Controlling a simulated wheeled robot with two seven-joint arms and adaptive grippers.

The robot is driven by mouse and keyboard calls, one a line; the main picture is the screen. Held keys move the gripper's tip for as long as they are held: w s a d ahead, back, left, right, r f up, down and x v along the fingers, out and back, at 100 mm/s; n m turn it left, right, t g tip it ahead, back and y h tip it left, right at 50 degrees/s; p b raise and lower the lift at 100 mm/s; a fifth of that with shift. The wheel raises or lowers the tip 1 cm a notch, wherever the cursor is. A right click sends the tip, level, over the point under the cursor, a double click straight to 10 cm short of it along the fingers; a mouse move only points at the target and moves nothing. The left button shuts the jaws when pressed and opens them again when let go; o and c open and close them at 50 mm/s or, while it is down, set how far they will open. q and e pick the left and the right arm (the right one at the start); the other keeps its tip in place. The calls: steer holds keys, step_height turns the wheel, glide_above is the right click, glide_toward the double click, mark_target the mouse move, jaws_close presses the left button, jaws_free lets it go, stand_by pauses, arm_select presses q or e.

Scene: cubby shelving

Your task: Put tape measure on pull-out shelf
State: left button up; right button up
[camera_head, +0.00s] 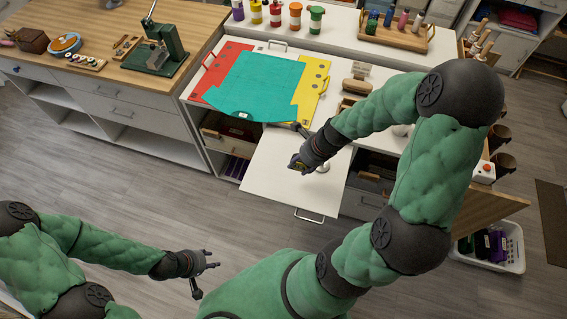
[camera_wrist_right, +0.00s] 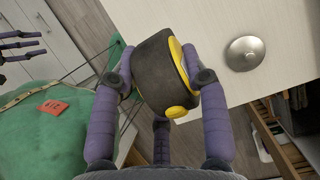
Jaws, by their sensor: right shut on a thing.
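The tape measure (camera_wrist_right: 160,75), dark with yellow sides and a yellow button, is held between the fingers of my right gripper (camera_wrist_right: 162,80). In the head view only a small yellow and dark part of the tape measure (camera_head: 296,163) shows beside my right gripper (camera_head: 304,161); the hand hides the rest. The white pull-out shelf (camera_head: 270,180) is extended from the counter, with a handle on its front edge. My right gripper is over this shelf; I cannot tell the exact height. My left gripper (camera_head: 204,271) is empty with its fingers spread, low at the left and away from the shelf.
A silver dome-shaped object (camera_wrist_right: 245,53) lies on the white surface in the wrist view. Teal cloth (camera_head: 260,85) and red and yellow sheets cover the counter behind. An open wooden door (camera_head: 480,205) stands at right. Floor is clear left of the shelf.

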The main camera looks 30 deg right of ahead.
steer(key=w+a+f, duration=0.1)
steer(key=w+f, duration=0.1)
steer(key=w, duration=0.1)
steer(key=w+f+b, duration=0.1)
steer(key=w+f, duration=0.2)
steer(key=w+a+f+b, duration=0.1)
steer(key=w+f, duration=0.1)
steer(key=w, duration=0.1)
steer(key=shift+a+f, duration=0.25)
steer(key=shift+a, duration=0.05)
steer(key=f, duration=0.1)
steer(key=f+b, duration=0.2)
steer(key=shift+w+f, duration=0.25)
steer(key=shift+f, duration=0.15)
steer(key=shift+r, duration=0.1)
steer(key=o, duration=1)
steer(key=shift+f, duration=0.2)
steer(key=shift+c, duration=0.2)
steer(key=o, duration=0.4)
